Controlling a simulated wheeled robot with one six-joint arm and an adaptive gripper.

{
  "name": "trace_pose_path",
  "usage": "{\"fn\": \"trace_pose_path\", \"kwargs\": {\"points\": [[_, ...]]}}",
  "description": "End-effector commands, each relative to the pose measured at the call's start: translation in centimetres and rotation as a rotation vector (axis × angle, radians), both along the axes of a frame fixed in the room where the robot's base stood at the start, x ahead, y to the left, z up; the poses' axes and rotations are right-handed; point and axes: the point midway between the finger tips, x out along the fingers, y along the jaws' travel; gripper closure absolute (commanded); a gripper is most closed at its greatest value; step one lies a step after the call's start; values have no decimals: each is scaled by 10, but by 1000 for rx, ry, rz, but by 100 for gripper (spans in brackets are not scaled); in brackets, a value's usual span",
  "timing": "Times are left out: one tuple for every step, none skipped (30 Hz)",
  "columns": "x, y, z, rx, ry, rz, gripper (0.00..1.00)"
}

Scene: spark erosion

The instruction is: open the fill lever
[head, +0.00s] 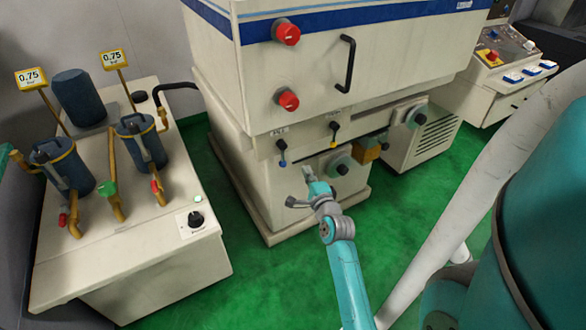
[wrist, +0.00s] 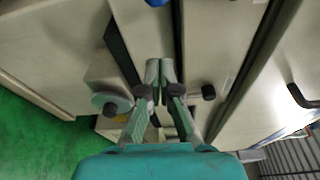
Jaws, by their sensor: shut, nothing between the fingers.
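Two small levers hang on the machine's front ledge in the head view: one with a blue tip (head: 282,153) at left, one with a yellow upper part (head: 333,131) to its right. A small label sits above each, too blurred to read surely, so I cannot tell which is the fill lever. My gripper (head: 307,174) is in front of the machine's lower body, below and between the levers, apart from both. In the wrist view my gripper (wrist: 159,72) has its fingers together, with nothing between them.
A teal-rimmed handwheel (head: 341,166) is right of my gripper; it also shows in the wrist view (wrist: 108,104). The machine's upper tank (head: 400,60) overhangs, with red knobs and a black handle (head: 347,62). A filter unit (head: 130,265) stands left. Green floor (head: 215,185) lies between.

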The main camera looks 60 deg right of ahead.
Motion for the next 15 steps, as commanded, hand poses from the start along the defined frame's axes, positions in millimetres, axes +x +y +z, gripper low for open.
{"fn": "trace_pose_path", "kwargs": {"points": [[7,-7,0,-1,-1,1,100],[11,-10,0,-1,-1,1,100],[16,-15,0,-1,0,1,100],[20,-18,1,-2,0,2,100],[22,-13,-1,0,2,3,100],[25,-10,0,0,2,3,100],[27,-9,0,0,2,3,100],[30,-7,1,0,2,4,100],[33,-5,1,0,1,4,100],[35,-4,2,0,1,3,100],[37,-3,2,-1,2,3,100],[39,-1,2,0,2,3,100],[41,0,2,0,2,3,100],[43,1,2,0,3,2,100],[44,2,2,1,1,2,100]]}}
